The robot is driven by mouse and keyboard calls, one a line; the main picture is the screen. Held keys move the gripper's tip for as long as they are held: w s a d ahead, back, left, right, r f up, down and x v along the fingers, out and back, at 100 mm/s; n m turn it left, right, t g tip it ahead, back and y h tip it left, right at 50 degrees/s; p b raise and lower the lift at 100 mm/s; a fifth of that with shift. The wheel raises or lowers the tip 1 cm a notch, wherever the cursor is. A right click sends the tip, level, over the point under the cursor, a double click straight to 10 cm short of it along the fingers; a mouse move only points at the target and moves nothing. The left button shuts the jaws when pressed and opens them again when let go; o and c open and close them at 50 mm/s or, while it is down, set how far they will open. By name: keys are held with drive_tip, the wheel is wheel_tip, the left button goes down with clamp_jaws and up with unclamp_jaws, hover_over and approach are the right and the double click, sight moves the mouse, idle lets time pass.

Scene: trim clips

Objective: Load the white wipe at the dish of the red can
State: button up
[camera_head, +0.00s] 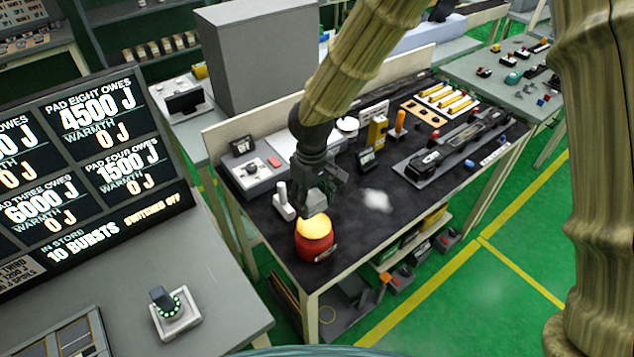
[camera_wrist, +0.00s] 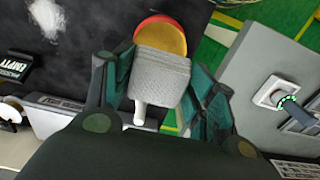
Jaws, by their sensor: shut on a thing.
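The red can (camera_head: 316,246) stands near the front left corner of the dark bench, with a yellow dish (camera_head: 313,228) on top. In the wrist view the dish (camera_wrist: 160,36) and the can's red rim (camera_wrist: 158,19) show beyond my fingers. My gripper (camera_wrist: 160,88) is shut on the white wipe (camera_wrist: 160,75), a pale, woven-looking pad between the green fingers. The wipe overlaps the near part of the dish in that view; I cannot tell whether they touch. In the head view my gripper (camera_head: 318,200) is just above the can, and the wipe is not clear there.
A white upright handle (camera_head: 283,204) stands close left of the can. A pale patch (camera_head: 376,200) lies on the bench to the right. A small black display (camera_head: 367,158), a grey control box (camera_head: 255,172) and a long tool tray (camera_head: 450,150) stand farther back.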

sight(313, 225)
drive_tip(key=shift+w+a+f, duration=0.1)
drive_tip(key=shift+a+f, duration=0.05)
drive_tip(key=shift+a, duration=0.1)
drive_tip(key=shift+s+d+f+b, duration=0.2)
drive_tip(key=shift+f+b, duration=0.2)
drive_tip(key=shift+b, duration=0.15)
drive_tip(key=shift+w+d+f+b, duration=0.1)
drive_tip(key=shift+f+b, duration=0.2)
drive_tip(key=shift+f, duration=0.15)
drive_tip(key=shift+w+d+f+b, duration=0.1)
drive_tip(key=shift+f+b, duration=0.2)
drive_tip(key=shift+f, duration=0.1)
drive_tip(key=shift+a+f+b, duration=0.1)
drive_tip(key=shift+f+b, duration=1)
drive_tip(key=shift+f, duration=0.4)
drive_tip(key=shift+s+f+b, duration=0.1)
drive_tip(key=shift+f+b, duration=0.35)
drive_tip(key=shift+f, duration=0.45)
drive_tip(key=shift+r, duration=0.2)
drive_tip(key=shift+r+p, duration=2.75)
drive_tip(key=shift+r, duration=0.65)
